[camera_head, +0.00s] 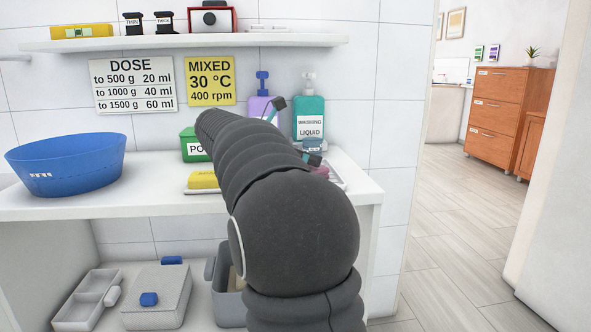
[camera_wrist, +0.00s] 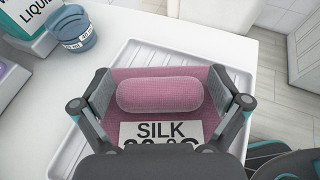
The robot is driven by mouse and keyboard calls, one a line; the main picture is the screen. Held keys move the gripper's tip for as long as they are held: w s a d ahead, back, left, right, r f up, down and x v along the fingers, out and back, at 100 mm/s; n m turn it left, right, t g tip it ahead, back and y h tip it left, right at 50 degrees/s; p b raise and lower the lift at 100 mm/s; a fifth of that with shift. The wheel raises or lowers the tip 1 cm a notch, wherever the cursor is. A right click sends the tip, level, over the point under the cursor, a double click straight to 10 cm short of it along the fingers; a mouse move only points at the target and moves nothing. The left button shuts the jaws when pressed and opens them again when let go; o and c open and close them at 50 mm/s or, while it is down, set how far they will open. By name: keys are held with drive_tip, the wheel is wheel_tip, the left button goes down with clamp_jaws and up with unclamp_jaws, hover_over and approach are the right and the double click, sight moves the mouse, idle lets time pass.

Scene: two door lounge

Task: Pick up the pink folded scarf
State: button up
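The pink folded scarf (camera_wrist: 160,95) lies as a rolled bundle on a flatter pink part, over a white ribbed tray (camera_wrist: 95,160). A white label reading "SILK" (camera_wrist: 160,131) is in front of the roll. My gripper (camera_wrist: 161,88) is open, with one finger at each end of the roll and small gaps visible between pads and roll. In the head view my arm hides most of the tray and scarf; a bit of pink scarf (camera_head: 322,172) shows past it.
A blue cup (camera_wrist: 74,27) and a teal washing liquid bottle (camera_head: 309,112) stand near the tray. A blue basin (camera_head: 66,165) and a yellow block (camera_head: 203,180) share the white counter (camera_head: 110,203). A shelf (camera_head: 190,42) hangs above.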

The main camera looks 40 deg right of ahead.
drive_tip(key=c, duration=0.9)
drive_tip(key=shift+r, duration=0.1)
